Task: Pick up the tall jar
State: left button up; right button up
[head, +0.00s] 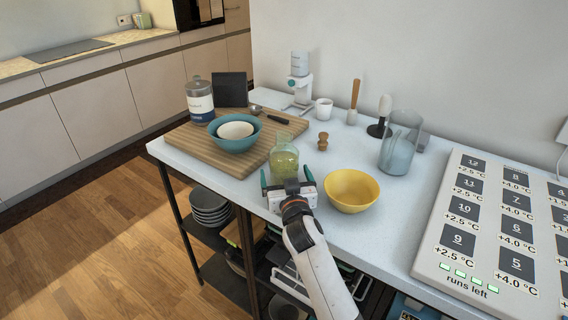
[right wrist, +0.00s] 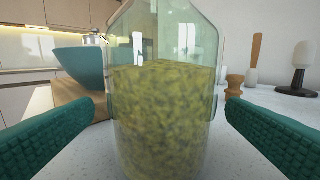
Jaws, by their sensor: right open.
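A clear glass jar (head: 284,160) with a narrowed top and yellow-green contents stands upright on the white counter. It also fills the middle of the right wrist view (right wrist: 165,110), its top and base cut off there. My right gripper (head: 286,177) is open at the jar's near side. Its two teal fingers point at the jar, one toward each side, with a visible gap on both sides in the wrist view. Another clear jar (head: 200,102) with a white and blue label stands on the wooden board. My left gripper is not in view.
A yellow bowl (head: 352,190) stands close right of my right gripper. A teal bowl (head: 234,134) sits on the wooden board (head: 197,143) to the left. A wooden mill (head: 323,141) and a large grey glass vessel (head: 400,145) stand behind to the right.

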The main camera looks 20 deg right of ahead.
aim_at(284, 168)
jog(key=w, duration=0.3)
jog(key=shift+w+d+f, duration=0.1)
jog(key=shift+w+d, duration=0.05)
jog(key=shift+d, duration=0.1)
jog(key=c, duration=1.3)
jog(key=shift+c, duration=1)
